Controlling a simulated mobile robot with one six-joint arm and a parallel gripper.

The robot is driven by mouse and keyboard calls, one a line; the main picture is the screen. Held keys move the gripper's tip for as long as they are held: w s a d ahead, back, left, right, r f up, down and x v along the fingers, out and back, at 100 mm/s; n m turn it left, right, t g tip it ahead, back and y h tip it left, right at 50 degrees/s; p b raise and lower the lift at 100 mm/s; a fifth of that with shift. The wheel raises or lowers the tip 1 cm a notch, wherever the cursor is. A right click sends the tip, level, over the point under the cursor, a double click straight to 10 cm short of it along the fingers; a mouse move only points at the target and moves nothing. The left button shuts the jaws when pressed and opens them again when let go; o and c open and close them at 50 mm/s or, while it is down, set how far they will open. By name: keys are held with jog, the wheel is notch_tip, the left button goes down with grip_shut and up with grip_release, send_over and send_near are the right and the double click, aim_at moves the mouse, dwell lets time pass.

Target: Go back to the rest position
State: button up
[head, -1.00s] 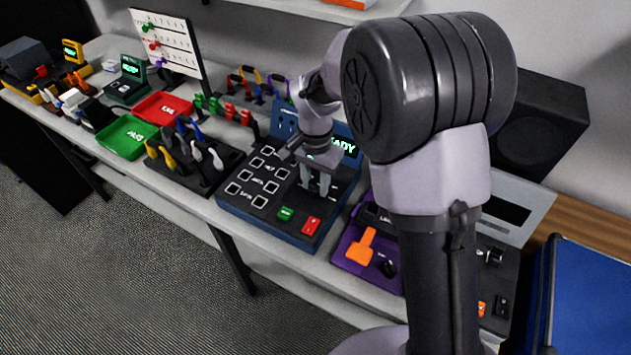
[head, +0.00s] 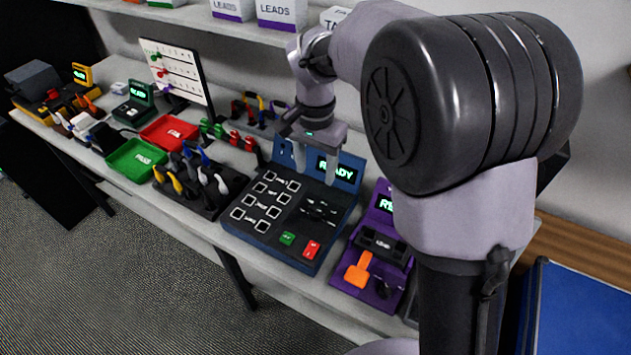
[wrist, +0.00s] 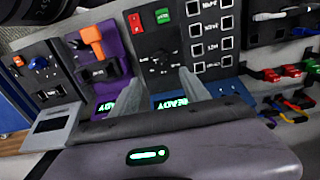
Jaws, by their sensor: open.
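My gripper (head: 316,168) is open, fingers pointing down, in front of the lit READY screen of the blue test box (head: 262,228) in the head view. Nothing shows between its fingers. In the wrist view the two fingers (wrist: 178,98) spread apart over the blue box's READY edge, with the box's red and green buttons (wrist: 150,20) beyond. My arm is raised over the bench and hides part of its right side.
A purple station (head: 372,262) with an orange lever stands right of the blue box. A green tray (head: 136,160), a red tray (head: 169,131) and a black rack of cables (head: 203,190) lie to the left. A shelf with LEADS boxes (head: 281,14) runs above.

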jog(key=shift+r, duration=1.3)
jog(key=s+d+r+n+t+y+b, duration=0.1)
jog(key=s+d+r, duration=0.15)
jog(key=s, duration=0.35)
jog(key=s+d+r+t+b, duration=0.1)
jog(key=s+d+r+t, duration=0.15)
jog(key=s, duration=0.25)
jog(key=s+f+n+t+y+b, duration=0.1)
jog(key=s+f+t+b, duration=0.1)
jog(key=s, duration=1)
jog(key=shift+s+d, duration=0.2)
jog(key=shift+d, duration=0.25)
